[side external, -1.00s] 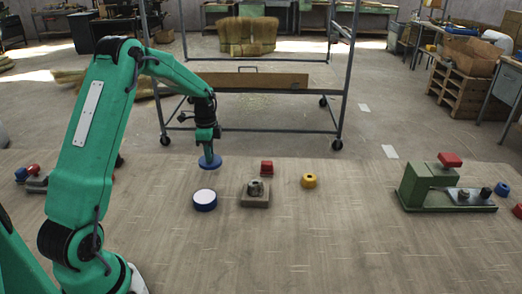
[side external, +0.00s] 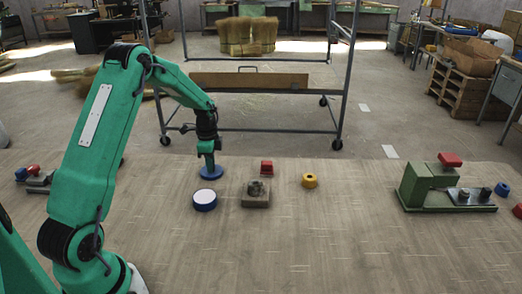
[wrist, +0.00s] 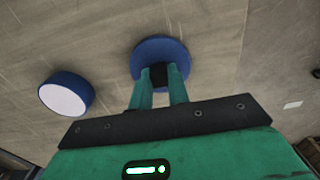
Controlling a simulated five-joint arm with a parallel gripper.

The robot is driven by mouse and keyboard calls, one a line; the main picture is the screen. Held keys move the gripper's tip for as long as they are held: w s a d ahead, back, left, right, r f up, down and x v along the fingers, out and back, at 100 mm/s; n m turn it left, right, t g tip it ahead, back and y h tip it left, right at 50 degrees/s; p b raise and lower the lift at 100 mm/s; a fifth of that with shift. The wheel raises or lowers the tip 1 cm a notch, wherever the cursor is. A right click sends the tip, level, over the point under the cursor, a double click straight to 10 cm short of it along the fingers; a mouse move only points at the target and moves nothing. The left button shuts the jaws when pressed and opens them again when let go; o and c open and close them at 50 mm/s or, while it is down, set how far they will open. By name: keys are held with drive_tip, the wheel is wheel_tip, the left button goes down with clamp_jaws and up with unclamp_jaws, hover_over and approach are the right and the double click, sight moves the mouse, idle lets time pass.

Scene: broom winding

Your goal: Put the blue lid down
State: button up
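The blue lid (side external: 211,173) is a flat round disc with a dark knob in its middle. It also shows in the wrist view (wrist: 176,50). My gripper (side external: 209,163) is above it, and in the wrist view its two green fingers (wrist: 158,82) are closed on the dark knob. The lid is level and very low over the tabletop. I cannot tell whether it touches the surface. A round blue container with a white top face (side external: 205,200) stands in front of the lid, apart from it. It is at the left in the wrist view (wrist: 66,94).
A green machine with a red knob (side external: 432,186) is farther right. The front of the table is clear.

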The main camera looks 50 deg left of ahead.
drive_tip(key=o, duration=0.4)
drive_tip(key=shift+o, duration=0.2)
drive_tip(key=shift+r, duration=0.1)
wheel_tip(320, 180, up, 12)
idle(0.5)
drive_tip(key=shift+r, duration=0.1)
idle(0.3)
